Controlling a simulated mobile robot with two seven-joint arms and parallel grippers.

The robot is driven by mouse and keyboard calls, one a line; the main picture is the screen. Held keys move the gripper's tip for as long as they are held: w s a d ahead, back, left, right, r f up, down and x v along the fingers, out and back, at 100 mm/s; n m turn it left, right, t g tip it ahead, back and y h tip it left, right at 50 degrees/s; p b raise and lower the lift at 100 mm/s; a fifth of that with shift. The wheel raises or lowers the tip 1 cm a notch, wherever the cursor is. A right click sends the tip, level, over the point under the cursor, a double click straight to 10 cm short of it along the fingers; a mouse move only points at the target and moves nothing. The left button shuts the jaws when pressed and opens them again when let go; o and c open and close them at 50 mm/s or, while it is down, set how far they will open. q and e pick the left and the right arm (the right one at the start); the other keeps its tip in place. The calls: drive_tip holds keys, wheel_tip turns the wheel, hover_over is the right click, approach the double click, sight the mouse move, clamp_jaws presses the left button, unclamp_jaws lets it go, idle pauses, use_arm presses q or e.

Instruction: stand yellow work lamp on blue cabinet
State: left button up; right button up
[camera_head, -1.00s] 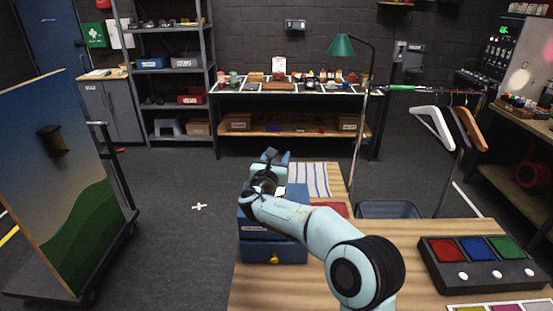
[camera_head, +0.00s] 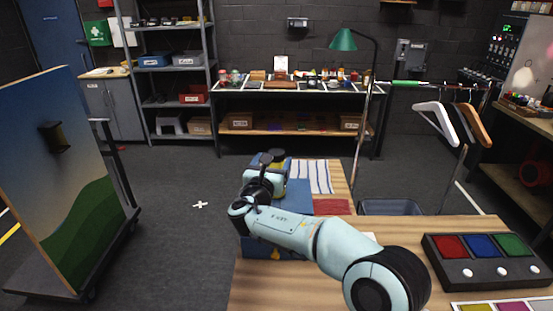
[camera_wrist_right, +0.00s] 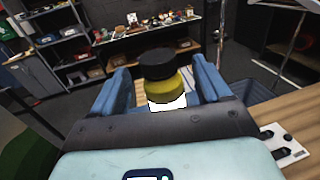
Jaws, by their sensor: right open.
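The yellow work lamp (camera_wrist_right: 166,90) has a black top and a white patch low on its front. It stands upright between the two fingers of my right gripper (camera_wrist_right: 160,92) in the right wrist view. The fingers are spread, with a gap showing on both sides of the lamp. In the head view the lamp (camera_head: 275,164) shows only in part behind my right gripper (camera_head: 271,172). My left gripper is out of view.
A button box (camera_head: 483,271) with red, blue and green panels is at right. A green lamp (camera_head: 343,40) on a tall stand rises behind the table.

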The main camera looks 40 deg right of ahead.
drive_tip(key=b+v, duration=0.1)
drive_tip(key=v, duration=0.4)
drive_tip(key=shift+s+a, duration=0.15)
drive_tip(key=shift+a, duration=0.1)
idle(0.3)
